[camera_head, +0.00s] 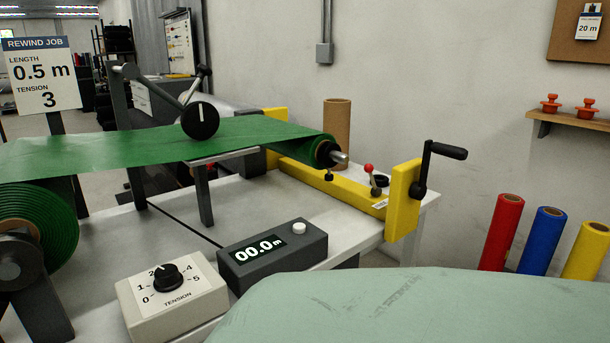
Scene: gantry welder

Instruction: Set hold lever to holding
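A small lever with a red ball knob (368,168), likely the hold lever, stands on the yellow rewind frame (345,191). Its knob leans a little to the left and up. A small white label (380,204) sits by its base, too small to read. A black hand crank (442,150) is on the yellow end plate just right of the lever. A green film roll (312,146) sits on a shaft left of the lever. My gripper is not in view.
A counter box (272,252) reads 00.0 m, and a tension dial box (170,295) stands in front. A pale green surface (430,310) fills the lower right. A brown tube (337,120) stands behind the frame. Coloured rolls (548,240) stand at right.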

